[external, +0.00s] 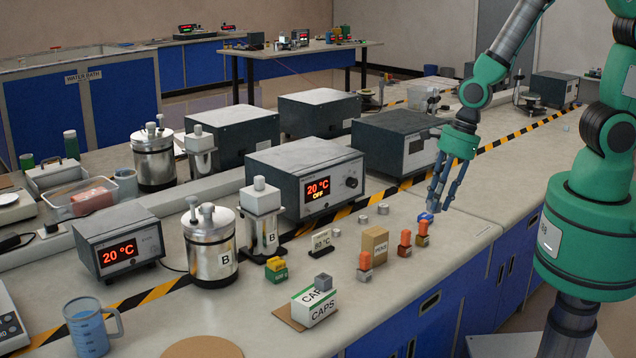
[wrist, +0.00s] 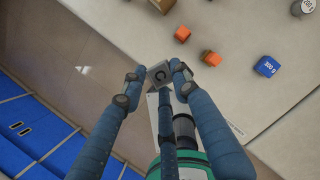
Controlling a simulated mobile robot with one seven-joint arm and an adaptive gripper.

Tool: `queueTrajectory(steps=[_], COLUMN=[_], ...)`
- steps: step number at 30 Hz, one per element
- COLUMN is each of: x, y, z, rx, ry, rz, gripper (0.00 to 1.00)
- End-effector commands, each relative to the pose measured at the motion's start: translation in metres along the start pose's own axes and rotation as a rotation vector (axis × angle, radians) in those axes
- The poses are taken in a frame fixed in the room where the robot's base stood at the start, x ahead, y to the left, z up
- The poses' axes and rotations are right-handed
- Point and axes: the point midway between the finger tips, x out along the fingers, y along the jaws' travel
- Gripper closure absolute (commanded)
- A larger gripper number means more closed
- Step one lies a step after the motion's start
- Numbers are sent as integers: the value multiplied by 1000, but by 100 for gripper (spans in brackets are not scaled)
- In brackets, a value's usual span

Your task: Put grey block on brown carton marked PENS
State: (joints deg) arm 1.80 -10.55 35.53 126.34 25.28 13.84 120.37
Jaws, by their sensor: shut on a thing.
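My gripper (wrist: 158,75) is shut on a grey block (wrist: 158,72) with a dark round mark on its top face. In the external view my gripper (external: 437,205) is above the counter near its front edge, and I cannot make out the held block there. The brown carton (external: 374,247) stands upright on the counter, to the left of my gripper, with a small pale label too small to read surely. Its top also shows at the upper edge of the wrist view (wrist: 163,4).
Orange-topped blocks (external: 405,238) (external: 423,228) stand between the carton and my gripper; another (external: 364,262) stands left of the carton. A blue 300 g block (wrist: 267,66) and small metal weights (external: 383,208) lie nearby. A heater unit (external: 308,184) stands behind.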

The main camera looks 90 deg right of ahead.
Motion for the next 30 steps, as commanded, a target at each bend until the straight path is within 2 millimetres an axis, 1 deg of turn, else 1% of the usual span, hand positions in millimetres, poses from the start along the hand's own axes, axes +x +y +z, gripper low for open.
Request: queueTrajectory(steps=[3, 6, 19, 25, 30], x=[0, 0, 1, 8, 20], y=[3, 4, 3, -7, -22], z=[-8, -11, -9, 5, 28], rx=[2, 3, 3, 3, 3], ry=[1, 1, 1, 1, 2], rz=[-2, -3, -3, -3, -2], gripper=[100, 100, 100, 100, 100])
